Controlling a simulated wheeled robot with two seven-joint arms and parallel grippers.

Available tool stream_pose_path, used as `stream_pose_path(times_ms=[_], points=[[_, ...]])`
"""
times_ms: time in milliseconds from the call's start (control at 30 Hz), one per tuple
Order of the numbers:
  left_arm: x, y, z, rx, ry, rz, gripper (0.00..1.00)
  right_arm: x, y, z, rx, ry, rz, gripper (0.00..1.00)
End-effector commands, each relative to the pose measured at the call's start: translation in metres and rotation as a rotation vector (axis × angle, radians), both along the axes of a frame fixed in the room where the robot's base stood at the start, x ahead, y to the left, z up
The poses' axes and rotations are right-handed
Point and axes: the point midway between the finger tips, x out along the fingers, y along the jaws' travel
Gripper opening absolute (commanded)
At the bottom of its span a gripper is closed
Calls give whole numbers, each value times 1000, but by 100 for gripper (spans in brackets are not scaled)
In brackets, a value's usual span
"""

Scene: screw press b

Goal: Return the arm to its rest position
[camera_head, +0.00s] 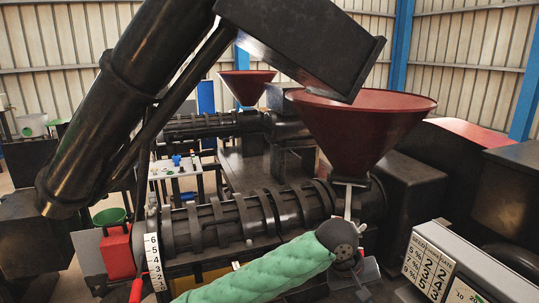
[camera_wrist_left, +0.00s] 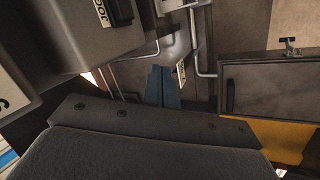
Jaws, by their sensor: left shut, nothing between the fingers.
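My left arm (camera_head: 265,270), in a green padded sleeve, comes in from the bottom of the head view and ends in a dark round joint at the press's front. The hand below that joint is partly hidden, so its fingers are unclear there. In the left wrist view my left gripper (camera_wrist_left: 163,88) shows as two blue-grey fingers together, shut and empty. They point toward grey pipes and a small white label, with no clear contact. My right gripper is in neither view.
The black ribbed press barrel (camera_head: 230,222) and red hopper (camera_head: 365,130) stand close behind my arm. A large black chute (camera_head: 120,110) hangs at upper left. A grey cabinet (camera_wrist_left: 265,88) is at right in the wrist view.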

Motion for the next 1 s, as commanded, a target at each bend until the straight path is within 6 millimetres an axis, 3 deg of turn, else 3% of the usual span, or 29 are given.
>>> stream_pose_path(times_ms=[467,767,1000], points=[[-19,38,-45,-176,-118,-36,0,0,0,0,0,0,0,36],[-27,83,-82,-210,-206,-4,0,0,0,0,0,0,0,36],[-41,131,-117,-185,-271,36,0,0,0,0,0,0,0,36]])
